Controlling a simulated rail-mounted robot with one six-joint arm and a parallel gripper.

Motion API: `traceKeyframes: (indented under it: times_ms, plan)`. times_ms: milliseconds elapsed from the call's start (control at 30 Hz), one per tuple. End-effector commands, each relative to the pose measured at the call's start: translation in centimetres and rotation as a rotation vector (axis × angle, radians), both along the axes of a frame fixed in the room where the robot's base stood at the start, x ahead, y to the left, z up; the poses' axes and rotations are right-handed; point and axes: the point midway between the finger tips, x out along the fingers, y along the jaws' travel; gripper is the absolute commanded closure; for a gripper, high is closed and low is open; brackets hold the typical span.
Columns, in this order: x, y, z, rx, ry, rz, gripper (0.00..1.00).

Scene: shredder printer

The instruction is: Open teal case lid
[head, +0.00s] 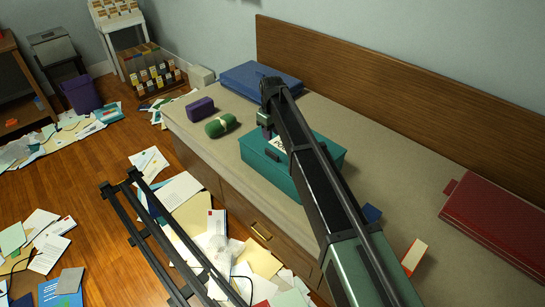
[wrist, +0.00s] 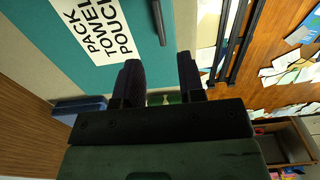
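The teal case (head: 262,164) stands on the long counter, with its lid looking shut. My arm crosses in front of it and hides part of its top. In the wrist view the teal lid (wrist: 110,75) carries a white label (wrist: 92,27) reading "PACK TOWEL POUCH" and a dark handle (wrist: 158,22) lies along the case's edge. My gripper (wrist: 158,68) is open, with a clear gap between its two dark fingers, and nothing is held. In the head view my gripper (head: 266,122) is over the case's far left part; contact cannot be told.
A green rolled towel (head: 221,125) and a purple pouch (head: 200,107) lie left of the case. A blue case (head: 250,80) is behind, a red case (head: 500,215) at right. A small blue item (head: 372,213) sits nearby. Papers (head: 180,190) litter the floor.

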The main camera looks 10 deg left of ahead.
Motion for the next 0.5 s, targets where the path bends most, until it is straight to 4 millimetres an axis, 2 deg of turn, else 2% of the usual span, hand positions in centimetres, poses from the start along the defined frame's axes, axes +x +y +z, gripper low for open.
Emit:
traceKeyframes:
  times_ms: [167, 400, 500]
  plan:
    - [0.0, -0.1, -3.4, 0.000, 0.000, -0.003, 0.64]
    - [0.0, -0.1, -9.2, 0.001, 0.001, -0.005, 0.64]
    - [0.0, -0.1, -10.5, 0.001, 0.001, -0.005, 0.64]
